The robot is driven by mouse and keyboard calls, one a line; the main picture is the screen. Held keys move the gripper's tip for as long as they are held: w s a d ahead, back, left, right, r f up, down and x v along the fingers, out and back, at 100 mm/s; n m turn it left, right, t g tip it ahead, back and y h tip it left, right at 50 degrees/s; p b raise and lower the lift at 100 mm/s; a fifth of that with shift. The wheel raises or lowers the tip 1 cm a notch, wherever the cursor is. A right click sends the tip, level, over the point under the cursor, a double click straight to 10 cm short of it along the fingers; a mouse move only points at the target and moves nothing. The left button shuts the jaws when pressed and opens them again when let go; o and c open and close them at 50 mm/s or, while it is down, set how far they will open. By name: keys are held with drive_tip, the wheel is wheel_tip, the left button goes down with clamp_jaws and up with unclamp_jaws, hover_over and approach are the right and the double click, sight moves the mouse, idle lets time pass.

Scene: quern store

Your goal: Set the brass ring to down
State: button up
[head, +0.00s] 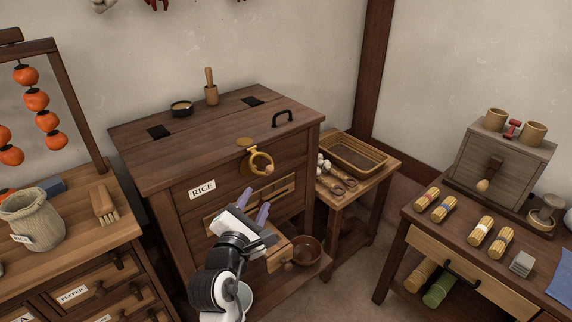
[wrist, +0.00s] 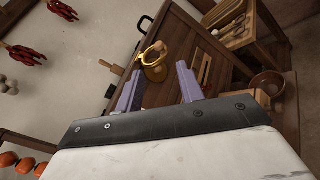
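The brass ring (head: 260,161) is mounted high on the front of the wooden rice chest (head: 190,155), below the lid edge. It has a small pale knob (head: 269,168) at its lower right, and a brass disc (head: 244,142) sits at its upper left. In the wrist view the ring (wrist: 147,58) shows ahead, between and beyond the fingers. My gripper (head: 257,202) is below the ring in the head view, with its two purple fingers apart and nothing between them. It also shows in the wrist view (wrist: 160,72). The fingers look clear of the ring.
A RICE label (head: 203,189) is left of the ring. A black handle (head: 283,117) sits on the lid. A brown bowl (head: 304,250) stands low by the chest. A side table with a tray (head: 353,155) is to the right.

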sight(269, 171)
drive_tip(key=p+x, duration=0.3)
drive_tip(key=x, duration=1)
drive_tip(key=shift+w, duration=0.35)
clamp_jaws()
